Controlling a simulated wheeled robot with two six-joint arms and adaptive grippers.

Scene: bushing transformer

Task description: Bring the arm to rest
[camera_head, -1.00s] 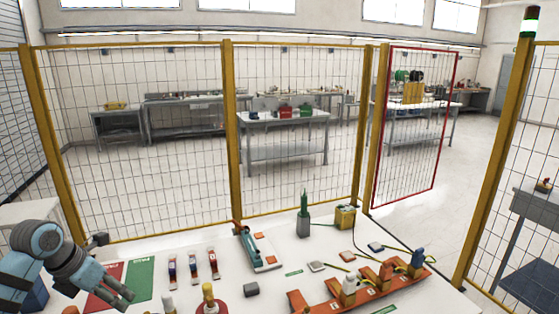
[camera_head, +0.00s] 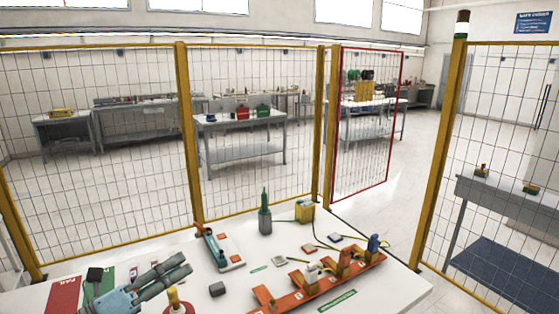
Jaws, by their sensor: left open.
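My left gripper (camera_head: 177,270) comes in from the lower left in the head view. Its two dark fingers stand apart, with nothing seen between them. It is over the left part of the white table (camera_head: 390,299), near the red and green mats. My right gripper is not in view. An orange rack (camera_head: 300,297) holding several bushing-like parts lies at the front right of the table. A yellow-topped part (camera_head: 173,295) on a red base stands just below my left gripper.
A green bottle-like tool (camera_head: 265,215), a yellow box (camera_head: 305,211) and an orange-and-green fixture (camera_head: 218,247) stand toward the back. A dark block (camera_head: 217,289) lies right of my gripper. A red mat (camera_head: 64,293) lies far left. Yellow-framed mesh fencing (camera_head: 184,130) stands behind the table.

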